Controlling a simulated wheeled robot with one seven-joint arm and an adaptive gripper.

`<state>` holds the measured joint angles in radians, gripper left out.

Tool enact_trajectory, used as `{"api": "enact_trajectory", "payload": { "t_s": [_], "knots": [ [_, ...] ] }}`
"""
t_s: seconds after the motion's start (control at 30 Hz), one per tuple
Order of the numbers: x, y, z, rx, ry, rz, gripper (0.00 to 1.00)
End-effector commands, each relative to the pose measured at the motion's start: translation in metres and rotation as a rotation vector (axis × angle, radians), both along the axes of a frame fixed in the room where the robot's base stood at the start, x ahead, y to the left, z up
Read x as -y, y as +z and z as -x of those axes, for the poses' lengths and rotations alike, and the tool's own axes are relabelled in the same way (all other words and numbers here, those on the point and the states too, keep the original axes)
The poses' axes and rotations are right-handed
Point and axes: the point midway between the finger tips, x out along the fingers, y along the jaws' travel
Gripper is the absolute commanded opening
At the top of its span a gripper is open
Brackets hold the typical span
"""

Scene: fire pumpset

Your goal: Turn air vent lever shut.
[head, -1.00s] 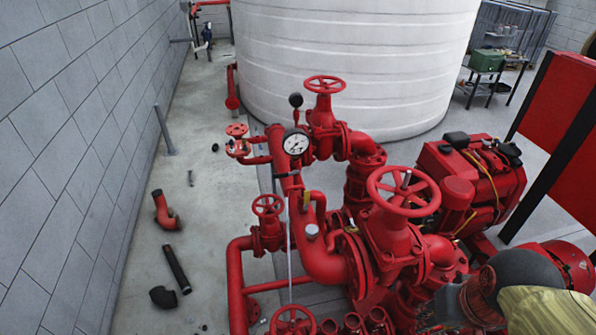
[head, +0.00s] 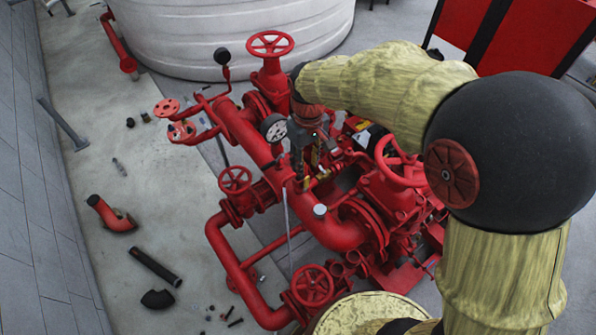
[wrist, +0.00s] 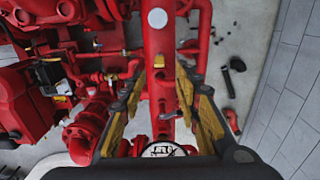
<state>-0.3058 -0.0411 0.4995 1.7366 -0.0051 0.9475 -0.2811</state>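A small yellow lever (wrist: 158,62) shows on the red pipe in the wrist view, ahead of my fingertips; it looks like the air vent lever. My gripper (wrist: 162,82) is open, with one yellow-padded finger on each side of the pipe and nothing held. In the head view my gripper (head: 306,165) points down over the pipe beside the pressure gauge (head: 273,127). There the lever is hard to tell from the yellow finger pads. I cannot tell whether a finger touches the pipe.
Red handwheels (head: 235,180) and pipes (head: 345,230) crowd around my gripper. The gauge also shows close under my gripper in the wrist view (wrist: 163,150). A white tank (head: 230,40) stands behind. Loose pipe pieces (head: 155,267) lie on the floor at left.

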Motion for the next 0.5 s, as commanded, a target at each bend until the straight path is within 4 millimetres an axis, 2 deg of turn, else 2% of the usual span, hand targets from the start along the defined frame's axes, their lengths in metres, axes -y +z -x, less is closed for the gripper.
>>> {"api": "enact_trajectory", "payload": {
  "t_s": [0.17,0.5],
  "knots": [
    [0.000,-0.016,0.000,-0.002,0.006,0.001,0.33],
    [0.000,-0.064,0.000,0.000,0.005,0.000,0.33]
  ]
}}
